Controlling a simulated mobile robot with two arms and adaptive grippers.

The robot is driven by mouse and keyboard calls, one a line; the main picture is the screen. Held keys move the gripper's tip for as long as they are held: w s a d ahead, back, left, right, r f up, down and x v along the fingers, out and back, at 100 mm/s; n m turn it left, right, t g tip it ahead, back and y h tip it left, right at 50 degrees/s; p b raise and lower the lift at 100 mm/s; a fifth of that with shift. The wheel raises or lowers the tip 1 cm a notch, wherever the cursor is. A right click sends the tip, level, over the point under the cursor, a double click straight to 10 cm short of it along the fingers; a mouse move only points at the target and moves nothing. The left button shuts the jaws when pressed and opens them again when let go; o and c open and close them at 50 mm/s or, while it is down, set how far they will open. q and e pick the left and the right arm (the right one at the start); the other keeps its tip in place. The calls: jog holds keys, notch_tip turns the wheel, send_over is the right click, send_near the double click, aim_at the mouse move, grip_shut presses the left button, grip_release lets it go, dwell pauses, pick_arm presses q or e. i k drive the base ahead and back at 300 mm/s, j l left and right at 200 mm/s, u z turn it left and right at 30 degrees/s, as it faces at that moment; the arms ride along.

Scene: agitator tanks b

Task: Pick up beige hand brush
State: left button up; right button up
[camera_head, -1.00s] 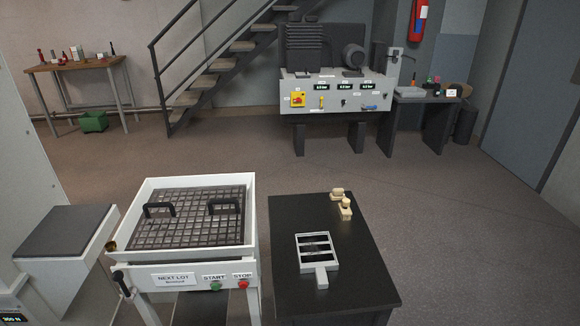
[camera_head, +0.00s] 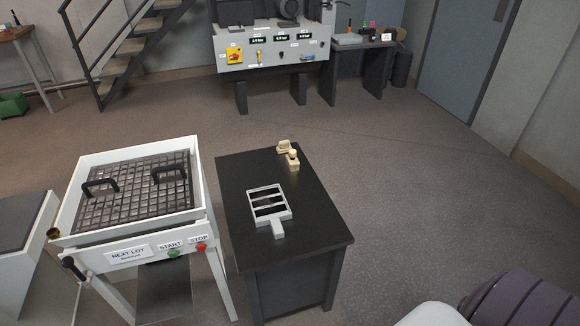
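Two small beige objects stand close together near the back edge of the black table: one (camera_head: 284,146) farther back, and one with a rounded knob on a block (camera_head: 293,161) just in front and to the right. One of them may be the beige hand brush; they are too small to tell which, and no bristles can be made out. Neither of my grippers is in view, and nothing touches the beige objects.
The black table (camera_head: 318,226) also bears a grey slotted frame with a handle (camera_head: 268,204). Left of it stands a white machine (camera_head: 202,180) with a grid and START and STOP buttons. A control bench (camera_head: 275,55) stands behind. Floor right of the table (camera_head: 420,190) is clear.

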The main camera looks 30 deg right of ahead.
aim_at(292, 161)
jog(key=l+u, duration=0.2)
jog(key=l, duration=0.6)
jog(key=l+u, duration=0.25)
jog(key=l, duration=0.55)
jog(key=l+u, duration=0.25)
jog(key=l, duration=0.3)
jog(key=k+l+u, duration=0.1)
jog(key=l+u, duration=0.15)
jog(key=l, duration=0.3)
jog(key=k+l+u, duration=0.25)
jog(key=l, duration=0.3)
jog(key=i, duration=0.1)
